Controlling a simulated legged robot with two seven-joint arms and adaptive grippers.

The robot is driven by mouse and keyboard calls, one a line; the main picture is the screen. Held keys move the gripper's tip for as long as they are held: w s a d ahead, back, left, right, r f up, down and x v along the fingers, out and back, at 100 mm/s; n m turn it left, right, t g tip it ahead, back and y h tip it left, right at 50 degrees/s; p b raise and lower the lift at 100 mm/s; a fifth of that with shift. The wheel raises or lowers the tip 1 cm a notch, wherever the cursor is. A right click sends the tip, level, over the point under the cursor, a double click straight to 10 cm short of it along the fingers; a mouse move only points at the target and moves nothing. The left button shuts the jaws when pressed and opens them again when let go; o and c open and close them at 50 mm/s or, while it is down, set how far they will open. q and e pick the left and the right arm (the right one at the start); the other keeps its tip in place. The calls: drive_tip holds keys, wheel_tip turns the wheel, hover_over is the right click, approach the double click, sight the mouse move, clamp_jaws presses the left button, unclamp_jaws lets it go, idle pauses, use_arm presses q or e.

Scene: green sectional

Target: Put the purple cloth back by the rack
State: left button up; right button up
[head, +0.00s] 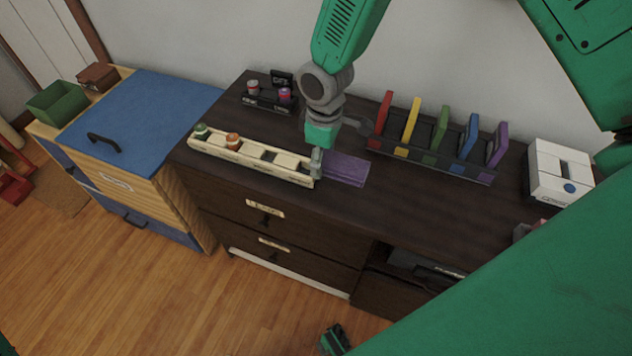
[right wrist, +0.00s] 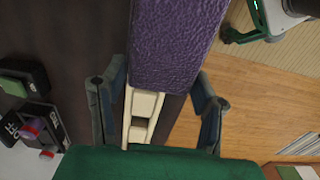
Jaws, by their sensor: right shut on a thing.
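The purple cloth (head: 346,169) is a flat folded piece at the dresser top, just right of the cream tray's end. It also fills the upper middle of the right wrist view (right wrist: 175,45). My right gripper (head: 318,160) is shut on the cloth's left end. Whether the cloth touches the dresser top is unclear. A black rack (head: 440,158) holds upright red, yellow, green, blue and purple boards, behind and right of the cloth. A smaller black rack (head: 268,104) with small jars stands at the back left. My left gripper (head: 335,341) shows partly at the bottom edge; its fingers are unclear.
The cream compartment tray (head: 250,158) holds a green-topped and an orange-topped jar. A white box (head: 558,172) stands at the dresser's right. Bare dark top (head: 420,200) lies in front of the board rack. A blue-topped cabinet (head: 140,115) stands left.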

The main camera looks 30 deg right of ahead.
sight(321, 185)
drive_tip(key=f, duration=0.1)
drive_tip(key=d+f, duration=0.1)
drive_tip(key=f, duration=0.1)
drive_tip(key=shift+f, duration=0.4)
drive_tip(key=shift+a+f, duration=1.05)
drive_tip(key=shift+f, duration=0.2)
drive_tip(key=shift+a+f, duration=0.2)
drive_tip(key=shift+f, duration=0.05)
drive_tip(key=shift+d+f, duration=0.15)
drive_tip(key=shift+d, duration=0.4)
drive_tip(key=o, duration=1.1)
drive_tip(key=shift+d+f, duration=0.1)
drive_tip(key=shift+d, duration=0.4)
drive_tip(key=shift+a+r, duration=0.3)
drive_tip(key=shift+a, duration=0.15)
drive_tip(key=r, duration=0.4)
drive_tip(key=shift+w+a+r, duration=0.1)
drive_tip(key=shift+a+r, duration=0.05)
drive_tip(key=shift+a, duration=0.25)
drive_tip(key=r, duration=0.2)
drive_tip(key=d+r, duration=0.1)
drive_tip(key=r, duration=0.3)
drive_tip(key=shift+d+r, duration=0.25)
drive_tip(key=shift+r, duration=0.1)
drive_tip(key=shift+a+r, duration=0.25)
drive_tip(key=shift+r, duration=0.1)
use_arm(q)
drive_tip(key=shift+r, duration=0.15)
use_arm(e)
drive_tip(key=shift+a, duration=0.35)
